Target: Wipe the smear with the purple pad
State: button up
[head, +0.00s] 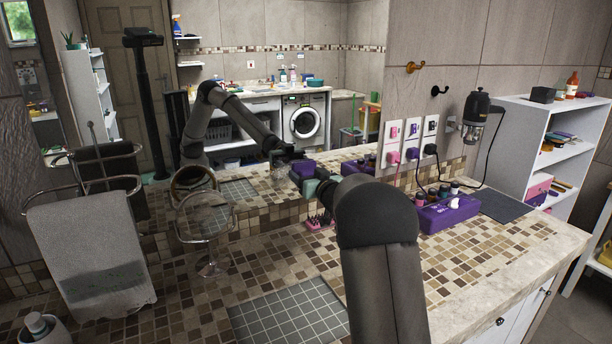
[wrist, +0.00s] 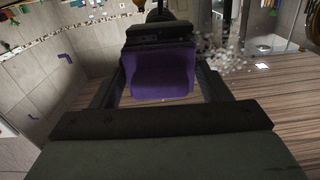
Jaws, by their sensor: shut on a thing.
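The purple pad (wrist: 160,82) sits between the fingers of my gripper (wrist: 160,90) in the wrist view, and the gripper is shut on it. In the head view, my gripper (head: 311,186) is raised above the back of the counter, close to the wall mirror, with the pad (head: 303,169) at its end. A pale speckled patch, which looks like the smear (wrist: 228,60), shows right of the pad in the wrist view. In the head view, faint pale speckles show just left of the gripper. I cannot tell whether the pad touches the mirror.
A round mirror on a stand (head: 207,216) stands left of the gripper. A purple box (head: 447,213) with bottles stands on the right of the tiled counter (head: 290,272). A grey grid mat (head: 288,312) lies in front. The wall mirror (head: 345,95) reflects my arm and the room.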

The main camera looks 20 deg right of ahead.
aim_at(269, 176)
jog(key=shift+s+a+f+b, duration=0.1)
jog(key=shift+s+a+b, duration=0.1)
jog(key=shift+a+b, duration=0.55)
jog(key=shift+s+a+r+b, duration=0.15)
jog(key=shift+a+b, duration=0.2)
jog(key=shift+a, duration=0.85)
jog(key=shift+s+a+f+b, duration=0.2)
jog(key=shift+a+b, duration=0.35)
jog(key=shift+a, duration=0.4)
jog(key=shift+s+a+b, duration=0.15)
jog(key=shift+a+b, duration=0.2)
jog(key=shift+a, duration=0.35)
jog(key=shift+s+a+b, duration=0.15)
jog(key=shift+a+b, duration=0.4)
jog(key=shift+a, duration=0.2)
jog(key=shift+s+a+b, duration=0.15)
jog(key=shift+a+b, duration=0.4)
jog(key=shift+a, duration=0.35)
jog(key=shift+r, duration=0.2)
jog(key=shift+r, duration=0.1)
